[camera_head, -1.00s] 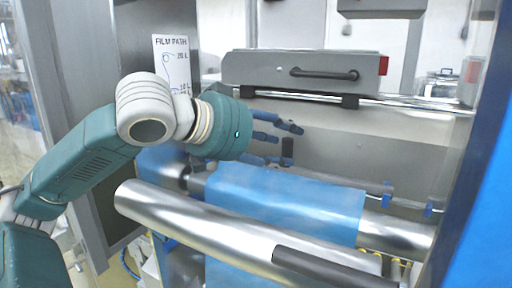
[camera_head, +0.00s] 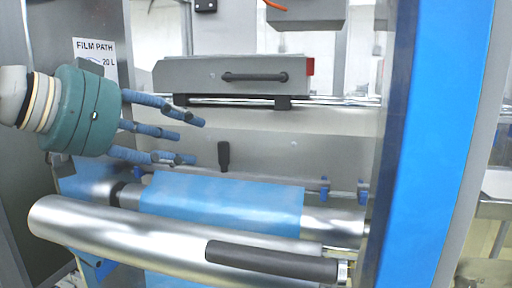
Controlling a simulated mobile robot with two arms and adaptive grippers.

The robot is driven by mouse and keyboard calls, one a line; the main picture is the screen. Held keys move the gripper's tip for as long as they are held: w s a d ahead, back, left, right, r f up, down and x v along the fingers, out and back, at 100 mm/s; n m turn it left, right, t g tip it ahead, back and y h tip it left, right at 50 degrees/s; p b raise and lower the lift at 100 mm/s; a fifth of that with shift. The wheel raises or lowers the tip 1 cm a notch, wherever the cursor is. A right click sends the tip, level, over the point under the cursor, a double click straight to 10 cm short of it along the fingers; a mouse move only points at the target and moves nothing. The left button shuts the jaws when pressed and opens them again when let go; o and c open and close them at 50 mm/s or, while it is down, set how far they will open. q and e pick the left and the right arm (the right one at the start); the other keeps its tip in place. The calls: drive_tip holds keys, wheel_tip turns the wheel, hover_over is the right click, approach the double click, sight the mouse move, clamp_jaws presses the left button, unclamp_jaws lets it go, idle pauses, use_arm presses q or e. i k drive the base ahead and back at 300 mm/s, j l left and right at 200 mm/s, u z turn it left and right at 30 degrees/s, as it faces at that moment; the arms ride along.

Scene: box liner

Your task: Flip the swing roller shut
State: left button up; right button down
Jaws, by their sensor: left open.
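A long silver roller (camera_head: 100,226) with a dark grey sleeve (camera_head: 270,260) on its right part lies across the front of the machine; I take it to be the swing roller. Blue film (camera_head: 220,203) runs over another silver roller (camera_head: 335,222) just behind it. My left gripper (camera_head: 188,140) is at the left, above and behind the front roller. Its blue fingers are spread, point right and hold nothing. They appear apart from the rollers. My right gripper is not in view.
A grey bar with a black handle (camera_head: 255,77) spans the back above a shiny rod. A small black knob (camera_head: 223,155) stands behind the film. A blue upright post (camera_head: 435,140) bounds the right side; a film path label (camera_head: 96,60) is at the left.

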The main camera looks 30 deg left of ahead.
sight(215, 257)
drive_tip(key=k+j, duration=0.1)
drive_tip(key=k, duration=0.4)
drive_tip(key=k+j, duration=0.1)
drive_tip(key=k, duration=0.4)
drive_tip(key=k+j, duration=0.15)
drive_tip(key=k, duration=0.35)
